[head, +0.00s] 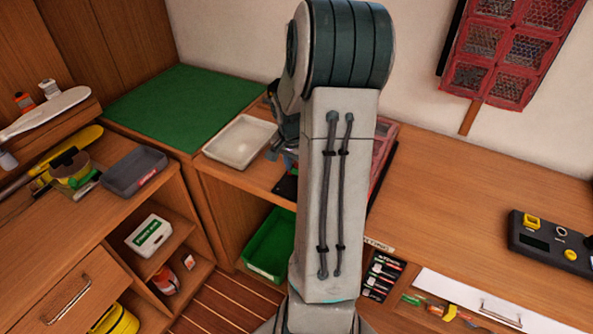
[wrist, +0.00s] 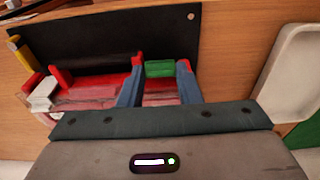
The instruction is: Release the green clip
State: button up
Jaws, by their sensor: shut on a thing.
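The green clip (wrist: 159,69) shows in the wrist view between the red-tipped blue fingers of my gripper (wrist: 160,75). My gripper is shut on it. Behind and under the fingers are a black panel (wrist: 85,40) and a red, partly clear case (wrist: 90,92); I cannot tell whether the clip touches either. A red clip-like piece and a white one (wrist: 42,95) sit at the case's left, with a yellow piece (wrist: 18,47) at the panel's left edge. In the head view my arm hides the clip and most of the gripper.
A pale tray (head: 240,141) stands on the bench beside a green mat (head: 187,105). A green bin (head: 270,246) is below. A grey tray (head: 134,170) sits at left, and a black device (head: 552,245) at right. The bench right of my arm has clear room.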

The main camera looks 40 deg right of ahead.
jog(key=shift+s+a+f+t+h+b, duration=0.1)
jog(key=shift+a+f+t+h+b, duration=0.25)
jog(key=shift+b, duration=1.25)
jog(key=shift+s+a+f+t+h+b, duration=0.15)
jog(key=shift+h+b, duration=0.4)
jog(key=shift+b, duration=1)
jog(key=shift+a+f+b, duration=0.1)
jog(key=shift+f+b, duration=0.05)
jog(key=shift+b, duration=0.9)
jog(key=shift+a+h+b, duration=0.15)
jog(key=shift+h+b, duration=0.35)
jog(key=shift+b, duration=0.65)
jog(key=o, duration=1)
jog(key=shift+s, duration=0.1)
jog(key=shift+r, duration=0.25)
jog(key=v, duration=1.3)
jog(key=shift+s+a+r, duration=0.1)
jog(key=shift+a+r, duration=0.1)
jog(key=shift+r, duration=0.1)
